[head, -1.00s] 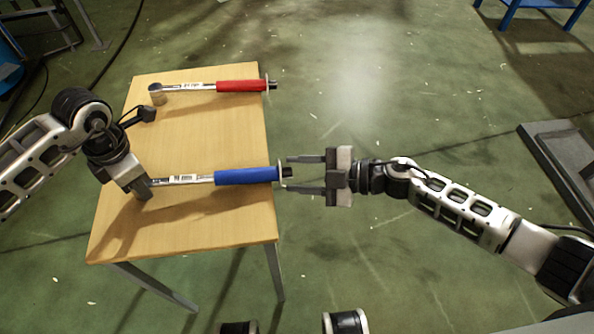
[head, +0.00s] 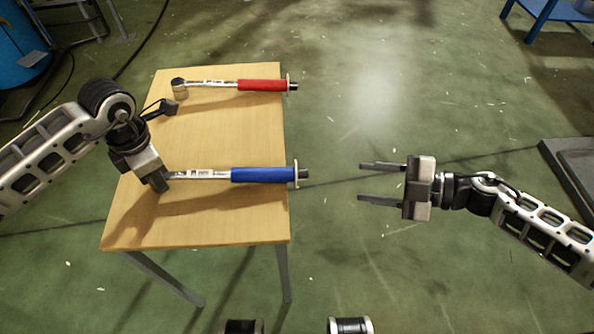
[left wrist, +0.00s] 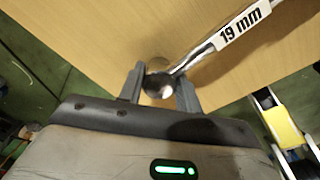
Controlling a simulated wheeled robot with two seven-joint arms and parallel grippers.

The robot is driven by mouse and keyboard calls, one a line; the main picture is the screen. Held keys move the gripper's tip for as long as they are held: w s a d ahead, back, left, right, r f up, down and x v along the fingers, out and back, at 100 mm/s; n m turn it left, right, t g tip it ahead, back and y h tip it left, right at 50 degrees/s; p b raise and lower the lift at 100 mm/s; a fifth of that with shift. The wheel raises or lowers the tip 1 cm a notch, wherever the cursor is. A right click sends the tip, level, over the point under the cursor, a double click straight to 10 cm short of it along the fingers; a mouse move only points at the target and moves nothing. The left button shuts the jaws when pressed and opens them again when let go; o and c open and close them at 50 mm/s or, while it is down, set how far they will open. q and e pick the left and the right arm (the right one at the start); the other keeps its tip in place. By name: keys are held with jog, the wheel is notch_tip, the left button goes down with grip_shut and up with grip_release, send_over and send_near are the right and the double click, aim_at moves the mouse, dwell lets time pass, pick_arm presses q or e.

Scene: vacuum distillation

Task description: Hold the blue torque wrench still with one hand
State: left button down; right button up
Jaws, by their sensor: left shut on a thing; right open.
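The blue torque wrench (head: 262,175) lies across the front part of the wooden table, its blue handle to the right and overhanging the table's right edge. My left gripper (head: 160,182) is shut on its head end at the left. In the left wrist view the round metal head (left wrist: 158,86) sits between the two fingers, and the shaft (left wrist: 235,28) bears a "19 mm" label. My right gripper (head: 382,182) is open and empty, off the table to the right of the handle end, with a clear gap between them.
A red-handled torque wrench (head: 262,85) lies at the back of the wooden table (head: 215,220), also overhanging the right edge. The floor (head: 400,270) right of the table is open. A blue bench (head: 540,15) stands at the far right.

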jog(key=shift+s+d+r, duration=0.1)
jog(key=shift+d, duration=0.2)
pick_arm(q)
jog(key=c, duration=0.9)
grip_release()
notch_tip(320, 180, up, 12)
jog(key=shift+s+d, duration=0.25)
